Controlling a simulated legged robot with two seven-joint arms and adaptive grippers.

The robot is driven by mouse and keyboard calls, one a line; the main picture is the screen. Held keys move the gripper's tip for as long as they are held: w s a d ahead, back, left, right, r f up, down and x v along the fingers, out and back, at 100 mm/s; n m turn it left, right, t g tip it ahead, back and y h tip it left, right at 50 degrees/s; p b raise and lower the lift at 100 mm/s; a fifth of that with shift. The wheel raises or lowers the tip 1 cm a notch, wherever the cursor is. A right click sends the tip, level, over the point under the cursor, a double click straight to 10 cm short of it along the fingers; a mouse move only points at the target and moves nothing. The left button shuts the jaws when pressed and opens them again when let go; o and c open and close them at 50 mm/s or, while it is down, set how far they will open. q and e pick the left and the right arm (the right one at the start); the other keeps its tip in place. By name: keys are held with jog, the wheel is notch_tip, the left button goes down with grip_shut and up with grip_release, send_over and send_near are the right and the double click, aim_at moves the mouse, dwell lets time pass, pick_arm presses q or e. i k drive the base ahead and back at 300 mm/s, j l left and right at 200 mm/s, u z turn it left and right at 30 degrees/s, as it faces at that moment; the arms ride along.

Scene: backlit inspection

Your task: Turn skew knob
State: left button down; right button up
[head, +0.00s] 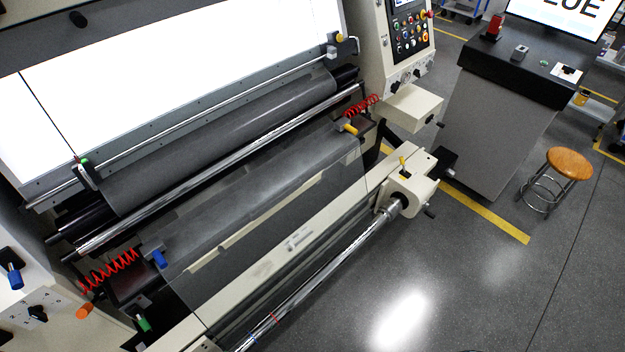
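The inspection machine fills the left and middle of the head view, with several knobs, none with a readable skew label. A black knob (37,314) sits on a pale marked panel at lower left, with an orange knob (84,311) beside it. A blue knob (159,258) and a green knob (145,323) are on the near left end. A yellow knob (350,128) and a yellow-topped lever (403,163) are on the right side. Black handles (430,212) stick out at the right end. I cannot tell which is the skew knob. Neither gripper is in view.
A bright backlit panel (180,70) and rollers (230,160) span the machine. A control panel (407,25) stands at its right. A dark desk (520,75) and a wooden-topped stool (568,163) stand further right. The floor (450,290) at lower right is clear.

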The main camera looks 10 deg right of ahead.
aim_at(36, 311)
jog(key=u, duration=1.9)
